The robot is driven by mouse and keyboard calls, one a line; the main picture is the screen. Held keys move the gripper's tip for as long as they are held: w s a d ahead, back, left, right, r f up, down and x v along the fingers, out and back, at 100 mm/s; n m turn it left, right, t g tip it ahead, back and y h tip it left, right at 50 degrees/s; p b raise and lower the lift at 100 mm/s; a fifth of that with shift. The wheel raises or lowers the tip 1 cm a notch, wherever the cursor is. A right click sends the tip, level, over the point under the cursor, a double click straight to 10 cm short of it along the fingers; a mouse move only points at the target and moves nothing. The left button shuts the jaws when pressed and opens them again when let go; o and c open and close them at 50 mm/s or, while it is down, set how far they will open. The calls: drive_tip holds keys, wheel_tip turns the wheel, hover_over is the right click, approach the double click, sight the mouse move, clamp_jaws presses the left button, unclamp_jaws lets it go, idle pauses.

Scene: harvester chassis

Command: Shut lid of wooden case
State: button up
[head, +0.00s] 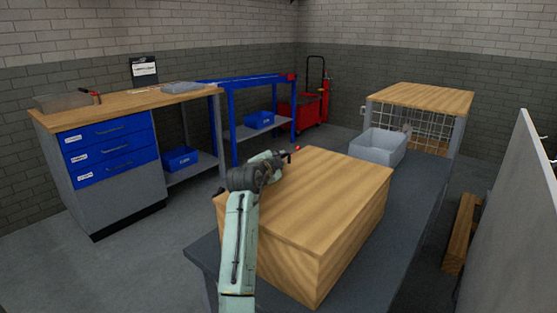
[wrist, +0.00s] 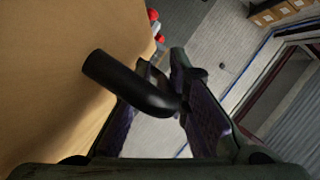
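The wooden case (head: 318,272) stands on a dark grey bench in the head view. Its lid (head: 325,190) lies flat and level on top, with a thin seam along the near edge and no visible gap. My gripper (head: 284,157) is at the case's far left edge, partly hidden by my arm. In the wrist view its two fingers (wrist: 168,110) are apart. A black bent bar (wrist: 130,85) crosses between them; I cannot tell whether they touch it or what it is fixed to. A wooden surface (wrist: 50,70), apparently the case, fills the left.
A grey bin (head: 378,147) stands behind the case on the bench (head: 408,205). A wood-topped wire cage (head: 425,98) is at the back right. A workbench with blue drawers (head: 108,145) stands at the left. The floor (head: 130,250) between is clear.

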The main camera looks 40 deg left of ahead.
drive_tip(key=shift+o, duration=0.3)
drive_tip(key=shift+f, duration=0.15)
drive_tip(key=v, duration=1.2)
drive_tip(key=shift+a, duration=0.1)
